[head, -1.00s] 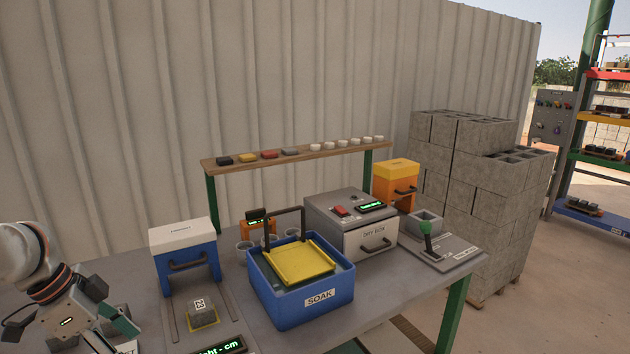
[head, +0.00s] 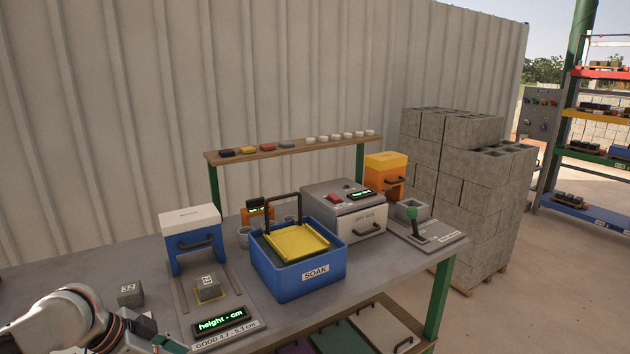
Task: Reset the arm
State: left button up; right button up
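My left arm comes in at the bottom left of the head view. Its gripper (head: 168,345) is cut off by the lower picture edge, so I cannot tell whether it is open or shut. My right gripper is not in view. A grey block (head: 208,284) with a printed marker sits on the height gauge in front of the blue and white box (head: 192,240). A second grey block (head: 130,293) with a marker stands on the table left of the gauge, just beyond my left arm. The green display (head: 221,322) reads "height - cm".
The blue SOAK bin (head: 300,283) with a yellow tray (head: 295,243) stands mid-table. The grey dry box (head: 345,212), a green-knobbed lever (head: 413,222) and an orange box (head: 386,174) stand to the right. A shelf (head: 290,148) carries small pieces. Stacked concrete blocks (head: 460,190) stand beyond the table.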

pick_arm(q)
jog(key=s+d+f+n+t+h, duration=0.1)
jog(key=d+f+n+t, duration=0.1)
jog(key=d+f, duration=0.4)
jog(key=s+d+f+n+t, duration=0.2)
jog(key=d+f, duration=0.2)
jog(key=f, duration=0.4)
jog(key=s+a+f+n+t+y, duration=0.2)
jog(key=s+a+f+n+y, duration=0.1)
jog(key=s+f, duration=0.6)
jog(key=s, duration=0.4)
jog(key=shift+s+a+f+t+y, duration=0.25)
jog(key=shift+s+a+t+y, duration=0.1)
jog(key=shift+t+y, duration=0.05)
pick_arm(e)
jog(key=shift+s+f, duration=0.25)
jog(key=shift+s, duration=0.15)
